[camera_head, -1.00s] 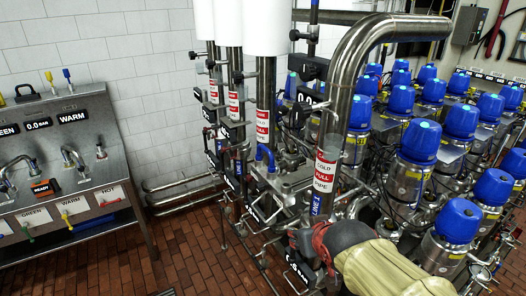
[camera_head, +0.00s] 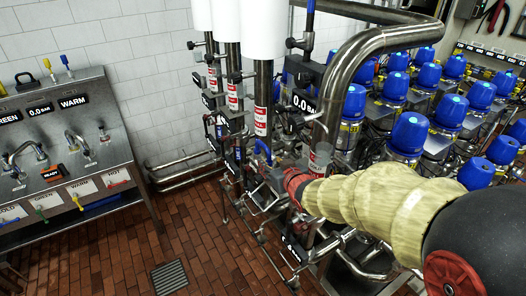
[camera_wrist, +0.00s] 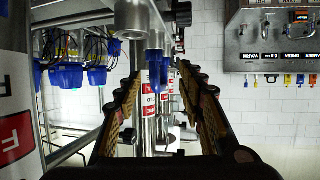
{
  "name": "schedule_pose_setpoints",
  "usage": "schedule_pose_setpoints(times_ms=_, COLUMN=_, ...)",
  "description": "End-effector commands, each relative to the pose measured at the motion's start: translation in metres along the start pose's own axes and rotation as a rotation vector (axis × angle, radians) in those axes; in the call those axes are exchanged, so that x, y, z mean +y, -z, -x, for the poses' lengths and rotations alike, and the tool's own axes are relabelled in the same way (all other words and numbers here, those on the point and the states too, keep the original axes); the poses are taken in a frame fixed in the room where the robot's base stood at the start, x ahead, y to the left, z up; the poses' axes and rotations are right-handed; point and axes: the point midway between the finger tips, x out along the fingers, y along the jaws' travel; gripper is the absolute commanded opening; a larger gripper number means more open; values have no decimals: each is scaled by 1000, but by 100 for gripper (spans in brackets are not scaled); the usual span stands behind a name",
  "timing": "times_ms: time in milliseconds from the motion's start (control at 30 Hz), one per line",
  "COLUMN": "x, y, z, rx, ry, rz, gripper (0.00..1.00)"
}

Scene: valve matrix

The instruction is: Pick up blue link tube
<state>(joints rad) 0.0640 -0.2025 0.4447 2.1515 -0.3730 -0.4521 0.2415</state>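A blue curved link tube (camera_head: 262,150) sits on the front of the pipe rack, at the third pipe from the left. In the wrist view a blue tube (camera_wrist: 157,76) hangs below a metal fitting, between my fingertips in the picture. My gripper (camera_wrist: 160,92) is open, with one finger on each side of the tube and nothing held. I cannot tell how far the tube is beyond the tips. In the head view my gripper (camera_head: 270,178) is small and partly hidden, just below and beside the tube.
A thick steel pipe (camera_head: 332,85) bends over to the right of the tube. Blue-capped valves (camera_head: 410,132) fill the right side. A metal panel (camera_head: 75,135) with taps stands at the left. The brick floor (camera_head: 205,235) between is clear.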

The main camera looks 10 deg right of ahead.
Motion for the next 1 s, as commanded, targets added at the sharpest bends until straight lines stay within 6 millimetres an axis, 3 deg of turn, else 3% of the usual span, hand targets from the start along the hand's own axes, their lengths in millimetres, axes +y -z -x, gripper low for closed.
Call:
schedule_pose_setpoints(times_ms=500, x=8, y=7, z=-50, rx=-1, ry=0, rz=0, gripper=39)
schedule_pose_setpoints(times_ms=800, x=8, y=7, z=-53, rx=0, ry=-1, rz=-1, gripper=39)
schedule_pose_setpoints(times_ms=1000, x=8, y=7, z=-53, rx=0, ry=-1, rz=-1, gripper=28)
